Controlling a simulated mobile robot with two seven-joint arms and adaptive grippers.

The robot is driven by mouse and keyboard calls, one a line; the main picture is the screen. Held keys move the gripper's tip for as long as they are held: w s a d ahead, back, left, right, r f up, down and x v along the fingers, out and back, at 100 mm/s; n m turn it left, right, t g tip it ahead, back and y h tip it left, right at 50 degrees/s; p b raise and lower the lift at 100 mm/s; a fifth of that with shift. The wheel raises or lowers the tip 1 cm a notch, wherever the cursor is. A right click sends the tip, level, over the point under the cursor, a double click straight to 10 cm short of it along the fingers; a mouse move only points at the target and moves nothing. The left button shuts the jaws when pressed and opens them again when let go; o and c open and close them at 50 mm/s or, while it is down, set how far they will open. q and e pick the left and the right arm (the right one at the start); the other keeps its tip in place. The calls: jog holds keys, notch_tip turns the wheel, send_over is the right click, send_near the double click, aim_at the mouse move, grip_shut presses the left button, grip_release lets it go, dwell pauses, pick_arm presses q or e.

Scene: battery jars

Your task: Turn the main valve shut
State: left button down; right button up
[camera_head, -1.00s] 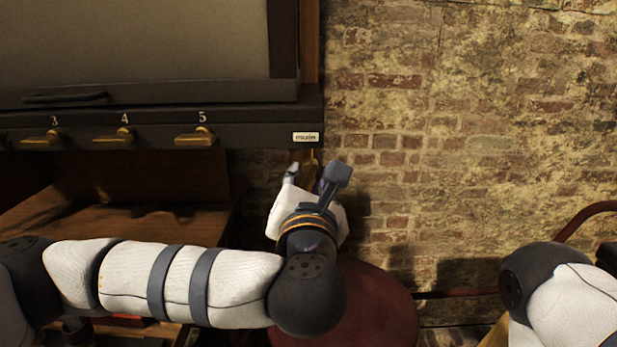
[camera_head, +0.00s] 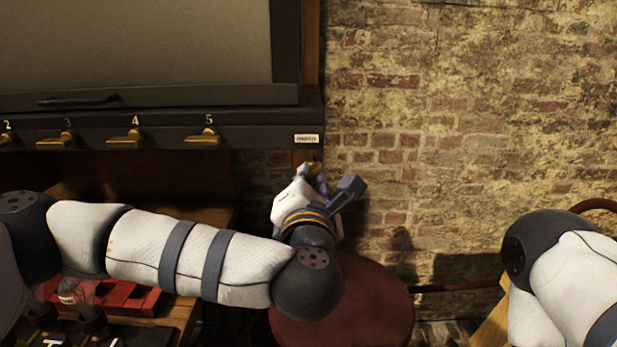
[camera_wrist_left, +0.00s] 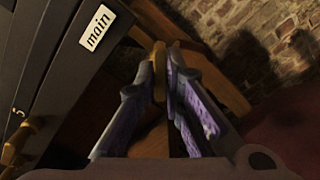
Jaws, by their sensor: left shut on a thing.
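The main valve (camera_head: 313,166) is a brass handle under the right end of the dark panel, below a small white label (camera_head: 306,139). In the left wrist view that label reads "main", and the brass handle (camera_wrist_left: 182,54) shows between the fingertips. My left gripper (camera_head: 317,178) is at the valve, and it also shows in the left wrist view (camera_wrist_left: 166,75). Its fingers are closed on the handle, hiding much of it; the handle's exact angle is hard to tell. My right arm shows at the right edge, but its gripper is out of view.
Brass levers numbered 2 to 5, such as lever 5 (camera_head: 203,138), line the panel (camera_head: 262,130) left of the valve. A brick wall (camera_head: 470,150) stands behind. A round red stool-like top (camera_head: 375,300) is below the gripper. Red items (camera_head: 120,297) lie lower left.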

pick_arm(q)
jog(key=shift+w+a+r+m, duration=0.1)
jog(key=shift+m, duration=1.95)
jog(key=shift+a+r+m, duration=0.1)
jog(key=shift+m, duration=1.95)
jog(key=c, duration=1.7)
grip_release()
jog(key=shift+d+f, duration=0.1)
jog(key=s, duration=1.2)
